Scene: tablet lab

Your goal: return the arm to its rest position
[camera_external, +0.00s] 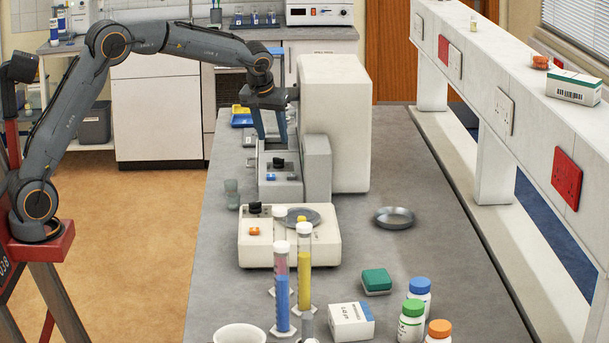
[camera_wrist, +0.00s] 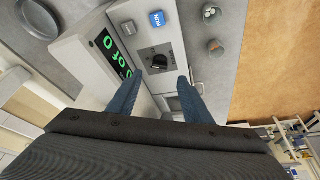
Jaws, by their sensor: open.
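My gripper (camera_external: 272,138) hangs at the end of my bent arm, pointing down over the front of a tall white and grey instrument (camera_external: 335,125). Its two blue-grey fingers are apart with nothing between them. In the wrist view my gripper (camera_wrist: 158,100) spreads over the instrument's front panel, where a black knob (camera_wrist: 158,60), a blue button (camera_wrist: 157,19) and a green-digit display (camera_wrist: 112,52) show. I cannot tell whether the fingers touch the instrument.
A balance (camera_external: 260,247) with a grey pan stands in front of the instrument. A metal dish (camera_external: 395,218) lies to its right. Capped cylinders (camera_external: 282,290), a white box (camera_external: 351,322) and bottles (camera_external: 411,322) stand nearer. A white raised shelf (camera_external: 545,110) runs along the right.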

